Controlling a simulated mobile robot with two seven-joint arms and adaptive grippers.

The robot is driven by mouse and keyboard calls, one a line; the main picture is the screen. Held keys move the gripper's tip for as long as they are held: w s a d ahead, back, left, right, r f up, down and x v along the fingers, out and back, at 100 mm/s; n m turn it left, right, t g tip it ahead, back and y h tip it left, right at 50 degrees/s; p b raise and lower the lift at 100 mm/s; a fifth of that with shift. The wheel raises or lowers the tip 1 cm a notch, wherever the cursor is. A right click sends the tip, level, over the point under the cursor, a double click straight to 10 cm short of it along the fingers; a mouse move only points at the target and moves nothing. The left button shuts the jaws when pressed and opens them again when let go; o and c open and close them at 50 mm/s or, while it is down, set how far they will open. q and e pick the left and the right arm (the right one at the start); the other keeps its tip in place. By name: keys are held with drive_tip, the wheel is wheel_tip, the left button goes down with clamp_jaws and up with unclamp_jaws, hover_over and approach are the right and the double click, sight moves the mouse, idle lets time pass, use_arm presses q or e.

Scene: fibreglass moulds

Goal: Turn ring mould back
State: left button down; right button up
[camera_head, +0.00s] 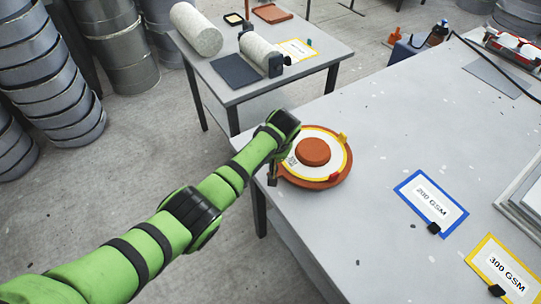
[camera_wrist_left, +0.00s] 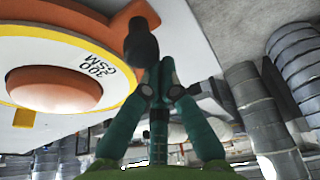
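The ring mould (camera_head: 313,157) is a round orange disc with a raised orange centre and a white ring edged in yellow, on the near left corner of the big table. A red tab and a yellow tab stand on its rim. In the left wrist view the mould (camera_wrist_left: 55,90) fills the left, with "300 GSM" on its white ring. A dark handle (camera_wrist_left: 140,45) stands at its edge. My left gripper (camera_wrist_left: 160,72) has its fingertips close together at this handle; whether they grip it is unclear. My right gripper is not in view.
The big grey table (camera_head: 400,130) holds a blue-framed 200 GSM card (camera_head: 431,200) and a yellow-framed 300 GSM card (camera_head: 505,270). A smaller table (camera_head: 225,90) with white rolls stands behind. Stacked grey drums (camera_head: 45,75) are at the left. The table middle is mostly clear.

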use_arm(q)
drive_tip(key=v, duration=1.2)
drive_tip(key=s+a+f+m+h, duration=0.1)
drive_tip(key=s+a+f+m, duration=0.1)
drive_tip(key=s+a+f, duration=0.35)
drive_tip(key=s+a+f+m+h, duration=0.2)
drive_tip(key=s+f, duration=0.4)
drive_tip(key=s, duration=0.3)
drive_tip(key=s+a+r+m+y, duration=0.1)
drive_tip(key=s+a+m, duration=0.1)
drive_tip(key=s+a, duration=0.45)
drive_tip(key=s+a+m, duration=0.2)
drive_tip(key=s+a, duration=0.2)
drive_tip(key=s, duration=0.5)
wheel_tip(320, 180, down, 27)
drive_tip(key=s+g+b, duration=0.1)
drive_tip(key=s+b, duration=0.1)
drive_tip(key=s+a+f+g+b, duration=0.1)
drive_tip(key=s+a+f, duration=0.1)
drive_tip(key=s+f, duration=1.1)
drive_tip(key=shift+s+f+b, duration=0.4)
drive_tip(key=shift+s, duration=0.7)
